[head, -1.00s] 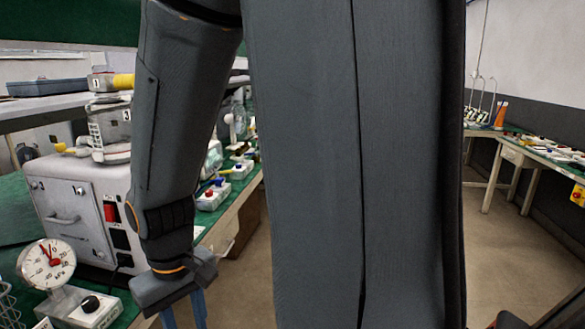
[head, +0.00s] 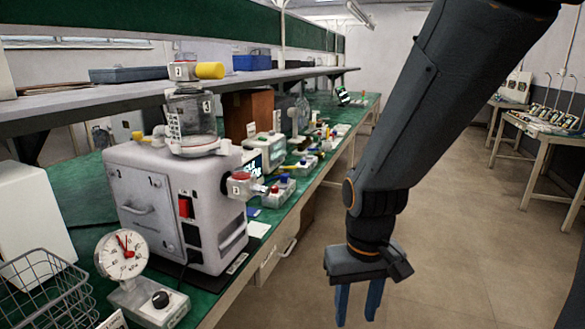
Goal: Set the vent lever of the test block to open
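A light grey block (head: 128,297) with a round dial gauge (head: 121,254) and a black knob (head: 160,299) stands on the green bench at the lower left. It looks like the test block, but I cannot make out a separate vent lever on it. The gauge needle points up and left of centre. My gripper (head: 358,301) hangs pointing down at the lower right, over the floor beside the bench. It is well to the right of the block. Its two blue fingers are apart with nothing between them.
A white canister pump (head: 160,185) with a red switch, glass jar and yellow-handled fittings stands behind the block. A wire basket (head: 40,285) is at the left. A shelf (head: 60,112) runs above the bench.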

